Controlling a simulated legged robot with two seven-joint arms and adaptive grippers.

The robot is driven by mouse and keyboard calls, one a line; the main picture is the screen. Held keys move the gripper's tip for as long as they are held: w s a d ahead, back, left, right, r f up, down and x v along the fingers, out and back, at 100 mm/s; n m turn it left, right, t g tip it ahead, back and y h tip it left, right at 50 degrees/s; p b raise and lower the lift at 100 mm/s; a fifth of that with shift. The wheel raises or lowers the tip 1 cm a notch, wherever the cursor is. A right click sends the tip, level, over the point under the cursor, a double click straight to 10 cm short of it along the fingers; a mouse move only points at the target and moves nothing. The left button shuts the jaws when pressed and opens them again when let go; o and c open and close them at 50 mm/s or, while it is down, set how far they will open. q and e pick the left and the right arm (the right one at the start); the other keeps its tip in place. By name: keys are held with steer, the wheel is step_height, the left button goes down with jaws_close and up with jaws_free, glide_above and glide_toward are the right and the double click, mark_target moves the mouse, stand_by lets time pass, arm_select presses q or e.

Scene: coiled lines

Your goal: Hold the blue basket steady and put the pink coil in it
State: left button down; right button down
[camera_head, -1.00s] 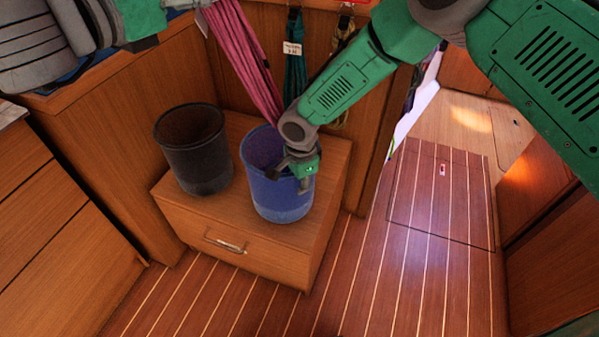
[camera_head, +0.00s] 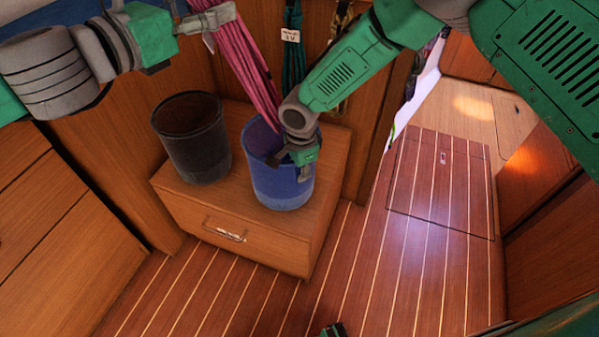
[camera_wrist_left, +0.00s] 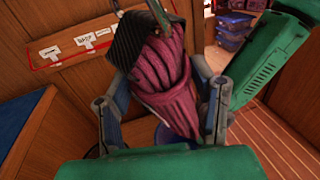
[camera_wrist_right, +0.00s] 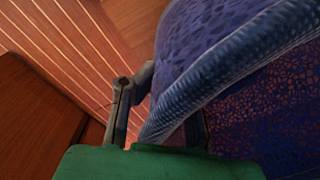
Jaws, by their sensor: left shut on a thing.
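The blue basket (camera_head: 282,185) stands upright on a wooden drawer box. My right gripper (camera_head: 303,165) is at its right rim, shut on the wall with one finger outside; the basket wall (camera_wrist_right: 225,75) runs between the fingers in the right wrist view, hiding part of the inner finger. The pink coil (camera_head: 245,60) hangs down from above, its lower end at the basket's back rim. My left gripper (camera_head: 218,18) is shut on the coil near the top of the head view. In the left wrist view the coil (camera_wrist_left: 170,85) lies between the two fingers, with a dark strap at its top.
A black bin (camera_head: 192,140) stands just left of the basket on the drawer box (camera_head: 235,215). A teal coil (camera_head: 292,60) with a white tag hangs on the back panel. The striped floor to the right is clear.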

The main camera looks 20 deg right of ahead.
mark_target(214, 49)
arm_select(q)
steer(key=shift+f, duration=2.75)
steer(key=c, duration=0.6)
jaws_free()
steer(key=shift+f, duration=0.25)
arm_select(e)
steer(key=shift+d, duration=0.1)
arm_select(q)
steer(key=v, duration=1.2)
steer(key=shift+a, duration=0.1)
arm_select(e)
steer(key=c, duration=1.6)
jaws_free()
steer(key=shift+c, duration=0.2)
